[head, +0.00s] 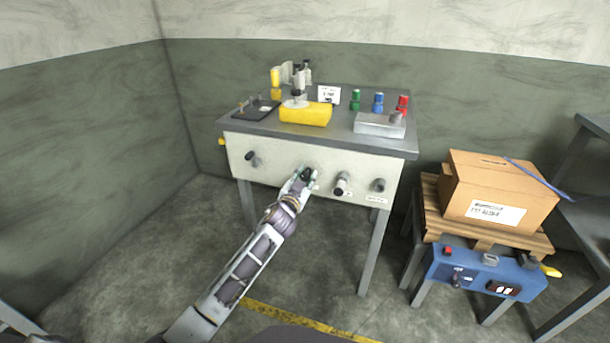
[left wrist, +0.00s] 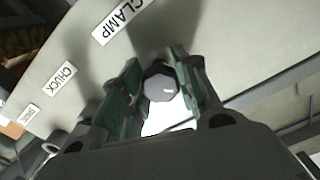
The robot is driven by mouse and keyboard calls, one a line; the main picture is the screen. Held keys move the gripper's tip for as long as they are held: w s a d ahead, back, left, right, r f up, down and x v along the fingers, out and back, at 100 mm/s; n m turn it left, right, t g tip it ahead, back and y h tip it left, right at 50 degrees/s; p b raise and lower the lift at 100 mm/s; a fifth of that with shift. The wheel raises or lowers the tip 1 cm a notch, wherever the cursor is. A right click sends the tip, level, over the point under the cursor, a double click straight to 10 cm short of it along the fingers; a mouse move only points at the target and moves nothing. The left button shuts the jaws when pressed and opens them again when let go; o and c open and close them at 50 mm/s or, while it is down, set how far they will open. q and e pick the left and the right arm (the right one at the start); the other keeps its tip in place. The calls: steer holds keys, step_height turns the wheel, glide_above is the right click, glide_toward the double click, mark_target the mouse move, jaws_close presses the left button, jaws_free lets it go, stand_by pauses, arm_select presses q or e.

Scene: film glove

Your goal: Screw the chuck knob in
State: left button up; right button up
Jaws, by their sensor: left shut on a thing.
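The label CLAMP (left wrist: 122,18) is the nearest to this knob. The label CHUCK (left wrist: 57,78) lies farther along the panel, and a third label is too small to read surely. I cannot tell how deep the held knob sits. My right gripper is not in view.
Other knobs on the panel are a dark one (head: 250,157), a pale-tipped one (head: 341,184) close right of my gripper and a grey one (head: 379,185). A yellow block (head: 305,115) and metal box (head: 379,125) stand on top. A cardboard box (head: 500,190) sits right.

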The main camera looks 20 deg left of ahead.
arm_select(q)
steer(key=shift+m+p, duration=0.6)
steer(key=shift+m, duration=0.4)
steer(key=m+p, duration=0.1)
steer(key=m, duration=0.1)
steer(key=shift+m, duration=0.3)
steer(key=shift+m+p, duration=0.95)
steer(key=shift+m, duration=1.25)
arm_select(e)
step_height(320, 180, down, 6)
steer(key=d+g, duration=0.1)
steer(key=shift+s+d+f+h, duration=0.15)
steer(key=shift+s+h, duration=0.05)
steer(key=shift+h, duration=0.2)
arm_select(q)
steer(key=shift+f, duration=0.1)
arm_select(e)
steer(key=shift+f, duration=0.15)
arm_select(q)
steer(key=o, duration=1)
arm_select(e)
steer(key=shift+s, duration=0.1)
arm_select(q)
steer(key=shift+s, duration=0.15)
